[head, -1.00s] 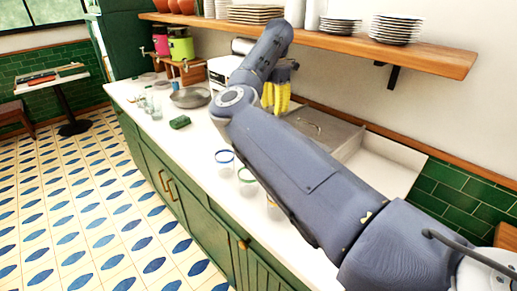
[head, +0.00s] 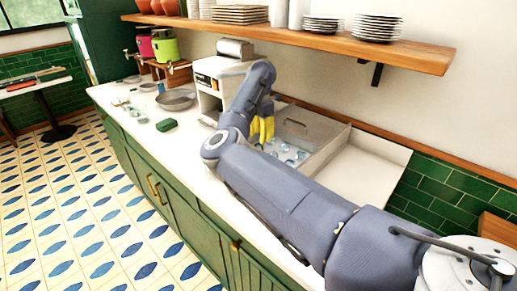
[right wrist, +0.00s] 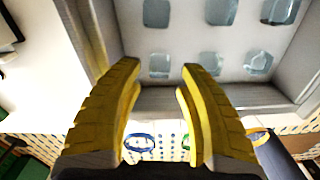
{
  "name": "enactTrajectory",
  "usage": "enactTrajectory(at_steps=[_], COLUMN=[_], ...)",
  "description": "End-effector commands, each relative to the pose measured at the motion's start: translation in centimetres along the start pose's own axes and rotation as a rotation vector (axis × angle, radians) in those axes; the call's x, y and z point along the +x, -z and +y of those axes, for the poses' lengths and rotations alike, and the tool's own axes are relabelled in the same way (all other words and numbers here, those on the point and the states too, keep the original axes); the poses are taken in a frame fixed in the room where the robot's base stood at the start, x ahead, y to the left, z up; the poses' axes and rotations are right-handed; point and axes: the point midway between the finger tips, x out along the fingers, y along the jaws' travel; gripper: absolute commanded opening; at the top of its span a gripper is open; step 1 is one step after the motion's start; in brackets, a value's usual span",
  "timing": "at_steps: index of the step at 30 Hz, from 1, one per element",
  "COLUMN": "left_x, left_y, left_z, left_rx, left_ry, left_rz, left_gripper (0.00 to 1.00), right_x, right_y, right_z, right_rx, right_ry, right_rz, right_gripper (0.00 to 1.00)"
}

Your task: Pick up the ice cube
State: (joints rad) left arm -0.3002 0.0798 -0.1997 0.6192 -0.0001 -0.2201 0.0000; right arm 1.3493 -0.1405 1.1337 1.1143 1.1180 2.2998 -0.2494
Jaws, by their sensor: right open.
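Several pale blue, translucent ice cubes lie spaced apart in a grey bin (head: 330,146) set in the counter. One ice cube (head: 290,154) shows in the head view just right of my right gripper (head: 262,131). In the right wrist view, ice cubes (right wrist: 159,64) lie in rows on the bin's pale floor, beyond the fingertips. My right gripper (right wrist: 160,76) has yellow fingers, spread apart with nothing between them. It is over the near left part of the bin; its height above the cubes is hard to tell. My left gripper is out of view.
Rimmed glasses (right wrist: 141,142) stand near the bin's front edge; my arm hides them in the head view. A green sponge (head: 166,125) and metal pan (head: 176,99) lie left. A wooden shelf (head: 300,38) with plates overhangs the counter. A white machine (head: 212,85) stands behind my gripper.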

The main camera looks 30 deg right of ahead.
Motion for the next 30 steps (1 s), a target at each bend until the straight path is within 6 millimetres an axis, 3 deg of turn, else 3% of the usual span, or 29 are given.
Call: enactTrajectory(at_steps=[12,24,30], left_x=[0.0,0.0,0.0], left_y=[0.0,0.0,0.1], left_z=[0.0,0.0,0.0], left_rx=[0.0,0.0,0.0], left_ry=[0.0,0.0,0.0], left_rz=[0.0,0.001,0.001], left_gripper=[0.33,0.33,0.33], right_x=[4.5,5.1,5.1], right_y=[-0.3,-0.2,-0.2], right_z=[-0.1,-0.1,-0.1], right_rx=[-0.001,0.0,0.0], right_ry=[0.004,0.001,0.001], right_rz=[-0.001,-0.001,0.0], right_gripper=[0.38,0.4,0.17])
